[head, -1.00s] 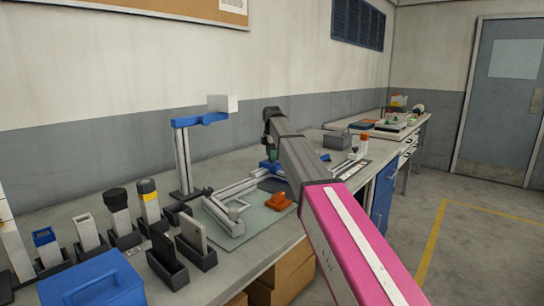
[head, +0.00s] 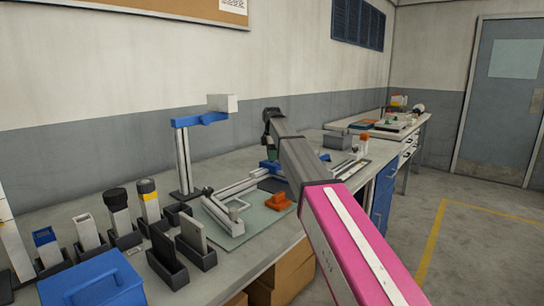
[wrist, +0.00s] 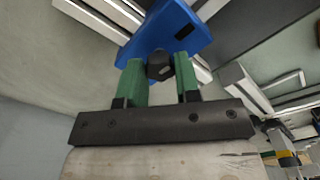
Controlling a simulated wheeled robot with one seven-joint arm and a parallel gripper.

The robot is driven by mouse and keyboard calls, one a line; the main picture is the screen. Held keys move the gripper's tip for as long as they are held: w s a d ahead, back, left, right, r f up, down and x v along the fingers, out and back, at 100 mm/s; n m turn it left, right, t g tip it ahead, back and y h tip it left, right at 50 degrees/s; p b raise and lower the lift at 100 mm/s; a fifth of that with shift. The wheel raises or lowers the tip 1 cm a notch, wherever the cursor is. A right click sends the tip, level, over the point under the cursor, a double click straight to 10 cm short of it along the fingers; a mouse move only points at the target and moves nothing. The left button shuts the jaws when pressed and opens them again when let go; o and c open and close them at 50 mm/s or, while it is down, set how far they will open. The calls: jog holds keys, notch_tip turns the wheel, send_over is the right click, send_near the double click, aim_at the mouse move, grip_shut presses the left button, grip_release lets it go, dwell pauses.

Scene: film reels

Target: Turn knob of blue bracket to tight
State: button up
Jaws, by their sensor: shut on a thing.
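The blue bracket (wrist: 168,28) fills the top middle of the wrist view, against a light metal rail. Its dark knob (wrist: 159,66) sits between the two green fingers of my gripper (wrist: 160,78), which is shut on it. In the head view a small part of the blue bracket (head: 268,166) shows at the rail's far end. My gripper (head: 273,154) is there too, mostly hidden behind my arm. The knob cannot be made out in the head view.
An orange part (head: 279,201) and a metal frame (head: 226,208) lie on a pale green mat (head: 250,220) nearby. A post with a blue arm (head: 201,119) stands to the left. Several dark holders and a blue box (head: 95,284) fill the bench's near left.

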jog(key=m, duration=0.8)
jog(key=shift+m, duration=0.3)
jog(key=m, duration=0.4)
jog(key=shift+m, duration=0.3)
jog(key=m, duration=0.4)
jog(key=shift+m, duration=0.3)
jog(key=m, duration=0.9)
jog(key=shift+a, duration=0.1)
jog(key=m, duration=0.4)
jog(key=shift+m, duration=2)
